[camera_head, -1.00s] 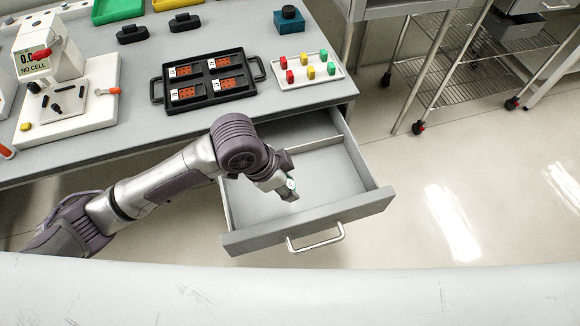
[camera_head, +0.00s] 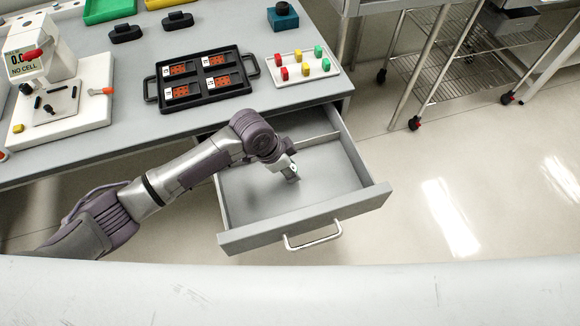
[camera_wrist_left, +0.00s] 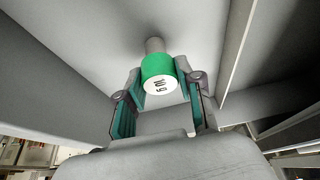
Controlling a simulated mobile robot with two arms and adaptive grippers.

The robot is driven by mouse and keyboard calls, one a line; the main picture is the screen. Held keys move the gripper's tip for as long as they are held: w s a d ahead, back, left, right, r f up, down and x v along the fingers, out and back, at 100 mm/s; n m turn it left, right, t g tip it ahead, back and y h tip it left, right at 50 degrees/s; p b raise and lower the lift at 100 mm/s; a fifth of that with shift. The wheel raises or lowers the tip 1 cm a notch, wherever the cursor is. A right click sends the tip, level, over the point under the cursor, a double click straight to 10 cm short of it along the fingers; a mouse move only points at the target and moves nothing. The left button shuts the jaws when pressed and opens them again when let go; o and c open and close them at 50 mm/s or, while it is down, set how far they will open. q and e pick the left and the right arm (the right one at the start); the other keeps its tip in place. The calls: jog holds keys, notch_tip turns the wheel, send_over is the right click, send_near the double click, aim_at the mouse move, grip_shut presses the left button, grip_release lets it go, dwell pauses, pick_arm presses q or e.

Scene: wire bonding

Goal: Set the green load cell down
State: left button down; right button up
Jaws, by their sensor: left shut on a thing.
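The green load cell (camera_wrist_left: 158,67) is a short cylinder with a green band, a pale end marked with black characters and a grey part at its far end. In the left wrist view it sits between the two teal-padded fingers of my left gripper (camera_wrist_left: 160,84), which is shut on it. In the head view my left gripper (camera_head: 290,174) is inside the open drawer (camera_head: 345,172), over its grey floor. The load cell is too small and covered to make out clearly there. I cannot tell whether it touches the drawer floor. My right gripper is not in view.
The drawer has a divider (camera_head: 308,141) at the back and a front handle (camera_head: 313,238). Its right part is empty. On the bench stand a black tray (camera_head: 206,97) with orange-marked parts, a white block with coloured pegs (camera_head: 298,68) and a test device reading NO CELL (camera_head: 42,57).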

pick_arm(q)
jog(key=c, duration=0.8)
grip_release()
jog(key=shift+f, duration=0.1)
jog(key=shift+c, duration=0.2)
jog(key=shift+o, duration=0.5)
jog(key=v, duration=1.2)
jog(key=shift+p, duration=0.4)
jog(key=shift+s+d, duration=0.1)
jog(key=shift+s, duration=0.05)
